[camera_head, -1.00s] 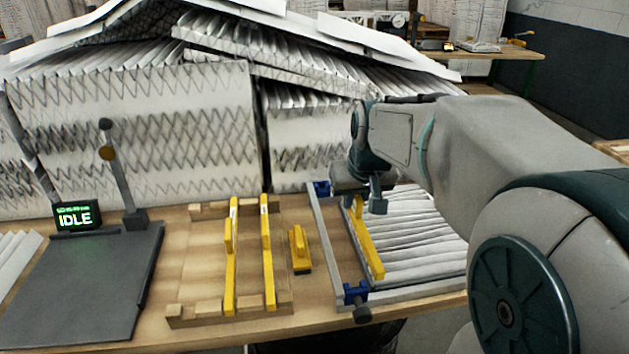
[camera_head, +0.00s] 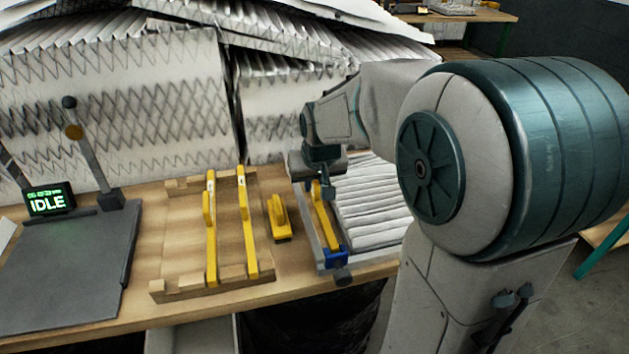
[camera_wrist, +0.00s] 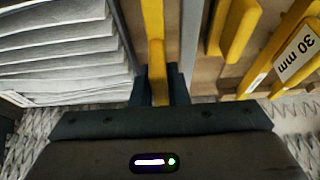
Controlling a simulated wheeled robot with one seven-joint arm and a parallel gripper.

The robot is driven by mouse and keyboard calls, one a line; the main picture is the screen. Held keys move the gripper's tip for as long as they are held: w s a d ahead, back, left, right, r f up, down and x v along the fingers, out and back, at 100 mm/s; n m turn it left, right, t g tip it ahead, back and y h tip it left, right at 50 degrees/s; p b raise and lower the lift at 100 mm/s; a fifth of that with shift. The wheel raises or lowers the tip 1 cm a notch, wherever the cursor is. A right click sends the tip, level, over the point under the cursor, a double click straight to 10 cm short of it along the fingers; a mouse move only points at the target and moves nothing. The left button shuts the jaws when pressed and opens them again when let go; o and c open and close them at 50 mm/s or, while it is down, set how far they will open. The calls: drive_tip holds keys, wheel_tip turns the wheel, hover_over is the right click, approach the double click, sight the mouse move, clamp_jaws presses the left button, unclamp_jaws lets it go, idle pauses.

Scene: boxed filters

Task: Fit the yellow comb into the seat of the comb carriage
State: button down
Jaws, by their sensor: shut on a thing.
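My gripper (camera_head: 323,186) is shut on the yellow comb (camera_head: 325,224), a long bar with a raised grip. In the wrist view the dark fingers close on the comb's grip (camera_wrist: 156,60). The comb lies along the grey side rail of the comb carriage (camera_head: 312,232), left of the pleated filter. Its near end is at the blue end block (camera_head: 336,258). I cannot tell whether the comb is seated or just above the seat. The carriage's far end is hidden by my gripper. The rail also shows in the wrist view (camera_wrist: 189,45).
The white pleated filter (camera_head: 370,205) lies to the right. A grey plate (camera_head: 70,265) and IDLE display (camera_head: 48,200) stand left.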

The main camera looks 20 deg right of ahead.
drive_tip(key=c, duration=1.4)
unclamp_jaws()
drive_tip(key=shift+f, duration=0.1)
drive_tip(key=shift+r+p, duration=0.25)
drive_tip(key=shift+p, duration=0.05)
drive_tip(key=v, duration=1.1)
drive_tip(key=g, duration=0.2)
approach(331, 240)
drive_tip(key=s+f, duration=0.1)
drive_tip(key=f, duration=0.1)
drive_tip(key=s+f, duration=0.3)
drive_tip(key=f, duration=0.1)
drive_tip(key=shift+s+d, duration=0.2)
drive_tip(key=shift+s, duration=0.05)
